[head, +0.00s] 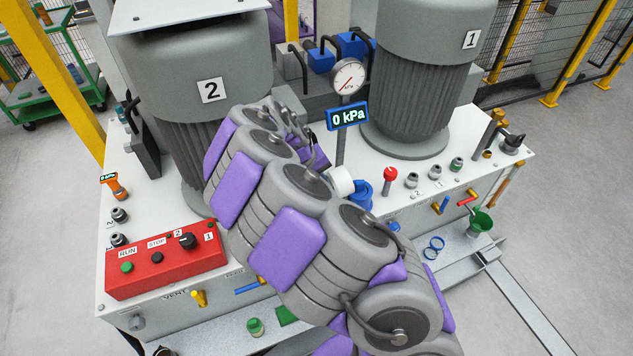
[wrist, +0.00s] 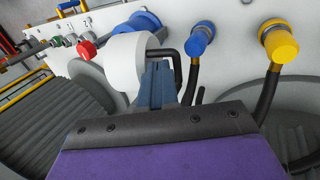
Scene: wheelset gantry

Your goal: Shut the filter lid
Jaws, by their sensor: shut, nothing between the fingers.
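A blue round part (head: 361,194) stands on the white deck below the gauge, with a white round part (head: 342,181) beside it at its upper left. I take these as the filter and its lid, but cannot tell which is the lid. In the wrist view the white part (wrist: 134,62) shows as a short thick cylinder, with the blue part (wrist: 141,22) behind it. My gripper (wrist: 158,72) is shut and empty, its fingertips close beside the white cylinder's right side. I cannot tell whether they touch. In the head view my arm hides the fingers.
A red knob (head: 390,174) stands right of the blue part. The gauge (head: 347,77) and its 0 kPa display (head: 347,116) rise behind. Large motors stand on both sides. Blue-capped (wrist: 202,36) and yellow-capped (wrist: 280,42) hoses are right of my fingers.

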